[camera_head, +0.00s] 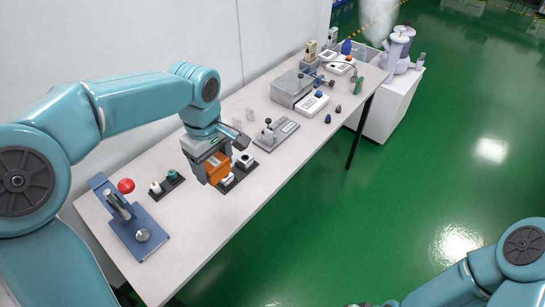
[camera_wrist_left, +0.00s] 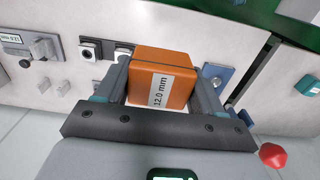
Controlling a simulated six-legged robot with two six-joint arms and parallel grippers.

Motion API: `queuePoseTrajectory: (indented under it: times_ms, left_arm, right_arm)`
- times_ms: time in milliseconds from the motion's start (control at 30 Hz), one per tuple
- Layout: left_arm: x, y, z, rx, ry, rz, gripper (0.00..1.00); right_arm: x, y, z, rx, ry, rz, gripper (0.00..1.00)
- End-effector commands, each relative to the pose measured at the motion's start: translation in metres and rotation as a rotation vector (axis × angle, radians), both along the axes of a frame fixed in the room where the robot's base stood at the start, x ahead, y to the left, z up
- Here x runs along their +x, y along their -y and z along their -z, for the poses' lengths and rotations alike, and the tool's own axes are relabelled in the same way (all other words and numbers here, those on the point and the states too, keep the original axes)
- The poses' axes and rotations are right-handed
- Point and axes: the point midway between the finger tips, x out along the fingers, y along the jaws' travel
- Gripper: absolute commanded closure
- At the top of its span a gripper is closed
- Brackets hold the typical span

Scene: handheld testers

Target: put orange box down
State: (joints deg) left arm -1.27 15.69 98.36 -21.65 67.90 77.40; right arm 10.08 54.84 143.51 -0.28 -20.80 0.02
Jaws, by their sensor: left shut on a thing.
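The orange box (camera_head: 212,170) is between the fingers of my left gripper (camera_head: 220,160), over the near-left part of the white table (camera_head: 262,188). In the left wrist view the orange box (camera_wrist_left: 168,68) sits between the two gripper fingers (camera_wrist_left: 160,85), and a white label on it reads 12.0 mm. The left gripper is shut on it. A dark holder (camera_head: 238,178) with small parts lies right beside the box, partly hidden by it. I cannot tell whether the box touches the table or holder. My right arm shows at the lower right, its gripper out of view.
A blue stand with a red knob (camera_head: 126,186) is at the near-left end. A small holder with white and green pieces (camera_head: 166,184) lies left of the box. A grey clamp fixture (camera_head: 272,134) and several testers stand farther along. Bare table lies toward the front edge.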

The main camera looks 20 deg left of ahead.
Motion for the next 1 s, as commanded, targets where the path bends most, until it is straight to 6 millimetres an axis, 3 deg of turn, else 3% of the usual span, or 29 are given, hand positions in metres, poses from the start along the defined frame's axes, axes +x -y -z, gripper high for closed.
queuePoseTrajectory:
  times_ms: [167,600,1000]
  left_arm:
    - [0.001,0.002,0.016,0.001,-0.004,-0.002,0.63]
    - [-0.001,-0.001,0.136,-0.001,-0.006,0.001,0.63]
    - [-0.001,-0.003,0.19,0.0,-0.004,0.001,0.63]
  right_arm:
    - [0.0,0.0,0.003,0.0,0.0,0.0,0.57]
    - [0.0,0.0,0.008,0.0,0.0,0.0,0.57]
    - [0.0,0.0,0.009,0.0,0.0,0.0,0.57]
